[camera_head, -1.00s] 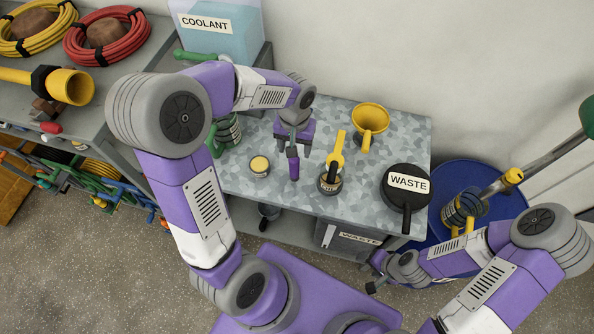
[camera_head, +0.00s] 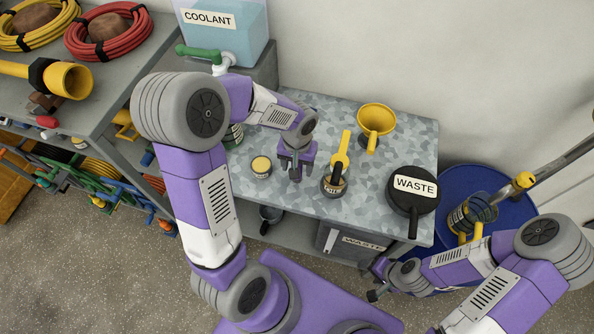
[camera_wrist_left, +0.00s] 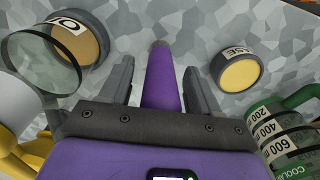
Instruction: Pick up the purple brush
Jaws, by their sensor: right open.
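The purple brush (camera_wrist_left: 161,80) stretches away between the two fingers of my left gripper (camera_wrist_left: 159,82) in the left wrist view. Gaps show on both sides of the handle, so the fingers are open around it and not touching it. In the head view my left gripper (camera_head: 296,170) hangs low over the grey worktop and hides most of the brush. My right gripper (camera_head: 372,279) is open and empty at the lower right, in front of the worktop and apart from the brush.
A green-marked jug (camera_wrist_left: 290,140) stands close on the right. A blue drum (camera_head: 470,180) stands beside the worktop.

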